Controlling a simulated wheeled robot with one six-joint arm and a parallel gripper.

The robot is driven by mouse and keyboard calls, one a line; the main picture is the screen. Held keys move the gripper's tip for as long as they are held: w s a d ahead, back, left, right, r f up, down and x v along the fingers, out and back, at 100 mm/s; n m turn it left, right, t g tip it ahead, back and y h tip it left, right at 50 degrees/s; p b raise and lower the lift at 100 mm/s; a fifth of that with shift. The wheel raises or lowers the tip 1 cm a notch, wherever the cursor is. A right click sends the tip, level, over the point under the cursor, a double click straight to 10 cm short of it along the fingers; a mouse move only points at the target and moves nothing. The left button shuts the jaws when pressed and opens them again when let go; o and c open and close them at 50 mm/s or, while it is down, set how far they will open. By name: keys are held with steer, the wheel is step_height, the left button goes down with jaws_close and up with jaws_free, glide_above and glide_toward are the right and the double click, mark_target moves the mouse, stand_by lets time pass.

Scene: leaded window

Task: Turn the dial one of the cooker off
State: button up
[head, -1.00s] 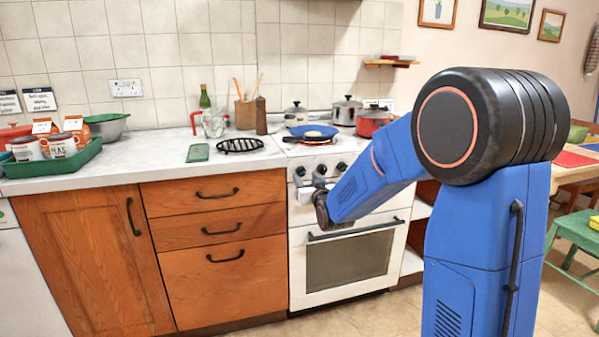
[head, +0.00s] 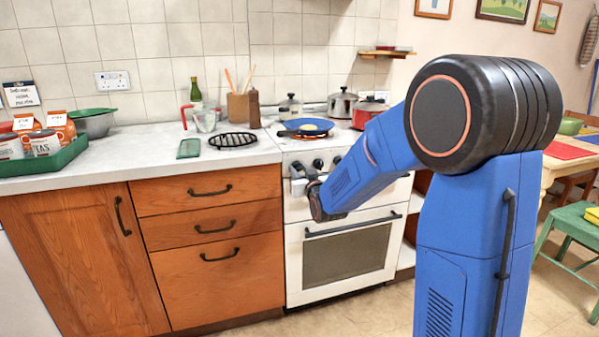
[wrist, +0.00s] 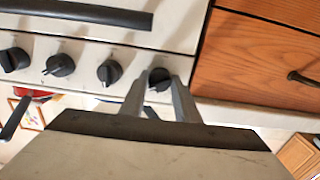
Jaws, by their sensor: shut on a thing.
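The white cooker (head: 296,240) stands right of the wooden drawers, with a row of black dials on its front panel. In the head view my gripper (head: 300,183) is at the left end of this row, partly hidden by my forearm. In the wrist view my gripper (wrist: 159,90) has one finger on each side of the end dial (wrist: 159,75), beside the drawers, and is shut on it. Several other dials, such as the neighbouring dial (wrist: 109,72), are free. The gripped dial's pointer is hard to make out.
A blue frying pan (head: 290,126) with food in it sits on the hob, with a red pot (head: 367,115) to its right. The oven handle (head: 350,224) sticks out below the dials. The counter (head: 130,150) and wooden drawers (head: 210,275) lie to the left.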

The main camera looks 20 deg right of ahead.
steer(key=shift+n, duration=0.3)
steer(key=n, duration=0.5)
steer(key=shift+n, duration=0.4)
steer(key=n, duration=0.5)
steer(key=shift+n, duration=0.3)
steer(key=o, duration=1)
steer(key=shift+o, duration=0.2)
steer(key=shift+s+d, duration=0.1)
steer(key=shift+s, duration=0.05)
